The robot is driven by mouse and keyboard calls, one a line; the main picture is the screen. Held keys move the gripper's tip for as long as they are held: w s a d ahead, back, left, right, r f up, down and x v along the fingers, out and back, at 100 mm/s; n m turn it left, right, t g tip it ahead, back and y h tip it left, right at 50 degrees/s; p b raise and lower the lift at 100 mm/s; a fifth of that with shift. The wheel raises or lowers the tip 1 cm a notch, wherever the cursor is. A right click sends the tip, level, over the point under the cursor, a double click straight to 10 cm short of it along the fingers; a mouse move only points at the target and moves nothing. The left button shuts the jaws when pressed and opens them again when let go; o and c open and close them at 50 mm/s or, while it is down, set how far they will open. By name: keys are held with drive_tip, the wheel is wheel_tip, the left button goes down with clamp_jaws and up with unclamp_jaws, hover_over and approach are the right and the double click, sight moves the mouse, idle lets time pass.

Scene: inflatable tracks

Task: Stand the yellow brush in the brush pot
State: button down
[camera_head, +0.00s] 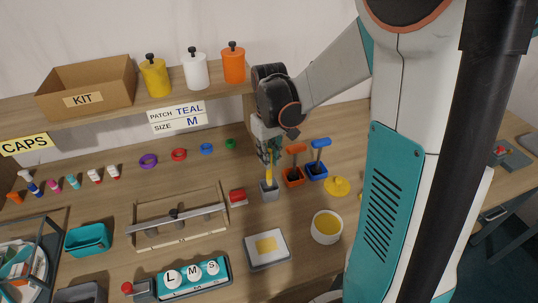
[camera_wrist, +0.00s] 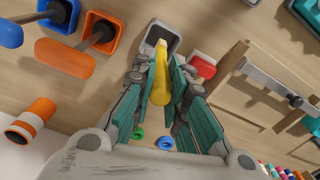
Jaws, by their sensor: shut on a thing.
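The yellow brush (camera_head: 269,173) is upright between the fingers of my gripper (camera_head: 267,157). In the wrist view the yellow brush (camera_wrist: 161,72) runs between the teal finger pads of my gripper (camera_wrist: 158,84), which is shut on it. The grey square brush pot (camera_head: 270,193) stands on the table directly below. The brush's lower end is at or inside the pot's mouth; how deep it reaches I cannot tell. The grey brush pot (camera_wrist: 173,38) also shows beyond the fingers in the wrist view. My fingers hide part of the brush.
An orange pot (camera_head: 293,178) and a blue pot (camera_head: 317,171), each with a brush, stand close to the right. A red block (camera_head: 238,197) lies just left of the grey pot. A wooden frame with a bar (camera_head: 180,222) is further left. A white tub (camera_head: 327,227) stands in front right.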

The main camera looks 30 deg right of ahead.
drive_tip(key=shift+f+b, duration=1.4)
drive_tip(key=shift+f, duration=0.6)
drive_tip(key=c, duration=1.5)
unclamp_jaws()
wheel_tip(320, 180, up, 12)
drive_tip(key=shift+r, duration=0.1)
